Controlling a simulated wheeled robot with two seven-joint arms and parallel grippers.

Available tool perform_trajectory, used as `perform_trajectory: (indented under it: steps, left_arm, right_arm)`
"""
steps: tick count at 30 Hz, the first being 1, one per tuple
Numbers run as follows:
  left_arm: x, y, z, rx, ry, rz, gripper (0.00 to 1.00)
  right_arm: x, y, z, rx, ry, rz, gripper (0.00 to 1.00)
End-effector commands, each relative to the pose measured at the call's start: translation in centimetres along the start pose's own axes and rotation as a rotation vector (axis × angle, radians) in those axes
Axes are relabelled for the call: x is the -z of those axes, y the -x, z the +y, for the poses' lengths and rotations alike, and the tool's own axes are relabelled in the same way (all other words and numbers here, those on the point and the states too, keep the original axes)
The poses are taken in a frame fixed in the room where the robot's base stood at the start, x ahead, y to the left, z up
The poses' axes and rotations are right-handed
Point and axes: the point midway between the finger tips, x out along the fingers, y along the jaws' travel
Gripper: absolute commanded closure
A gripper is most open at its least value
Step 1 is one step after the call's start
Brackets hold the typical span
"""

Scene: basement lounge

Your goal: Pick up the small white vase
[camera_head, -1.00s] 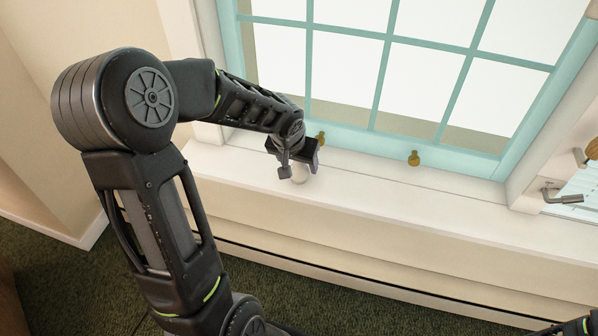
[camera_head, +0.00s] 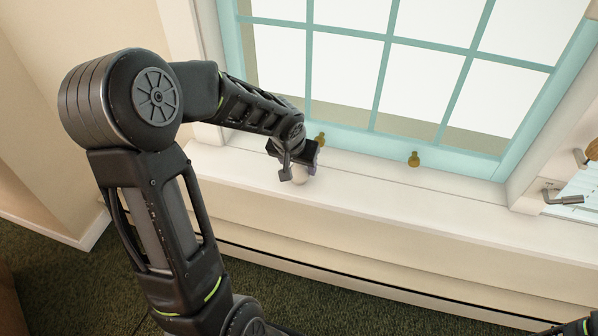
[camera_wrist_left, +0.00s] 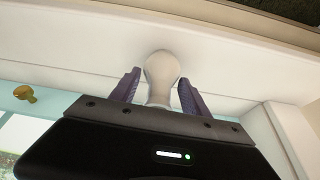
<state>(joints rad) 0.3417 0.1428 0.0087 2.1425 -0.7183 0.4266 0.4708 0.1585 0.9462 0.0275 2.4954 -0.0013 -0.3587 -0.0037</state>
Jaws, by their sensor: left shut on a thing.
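The small white vase (camera_head: 300,176) is at the window sill, at my left gripper (camera_head: 298,172). In the left wrist view the vase (camera_wrist_left: 160,72) shows its pale rounded end, with its narrower part between the two dark fingers. My left gripper (camera_wrist_left: 160,88) is shut on the vase, one finger on each side. In the head view the gripper hides much of the vase, and I cannot tell whether it touches the sill. My right gripper is not in view.
The white sill (camera_head: 400,205) is clear to the right of the vase. A teal-framed window (camera_head: 378,90) with brass knobs (camera_head: 413,158) stands behind it. A metal handle (camera_head: 562,197) is at the far right. Dark green carpet (camera_head: 60,285) lies below.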

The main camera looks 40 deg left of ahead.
Motion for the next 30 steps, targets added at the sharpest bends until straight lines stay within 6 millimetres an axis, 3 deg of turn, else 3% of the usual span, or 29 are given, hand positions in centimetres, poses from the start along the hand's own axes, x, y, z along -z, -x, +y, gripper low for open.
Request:
perform_trajectory:
  steps: [11,20,30]
  left_arm:
    - [0.0,0.0,0.0,0.000,0.000,0.001,0.92]
    - [0.3,0.5,0.0,0.000,0.000,0.002,0.92]
    - [2.5,5.6,0.0,0.000,0.000,0.006,0.92]
  right_arm:
    - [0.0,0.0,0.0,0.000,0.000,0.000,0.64]
    - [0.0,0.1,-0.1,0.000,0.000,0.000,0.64]
    - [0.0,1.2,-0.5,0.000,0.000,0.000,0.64]
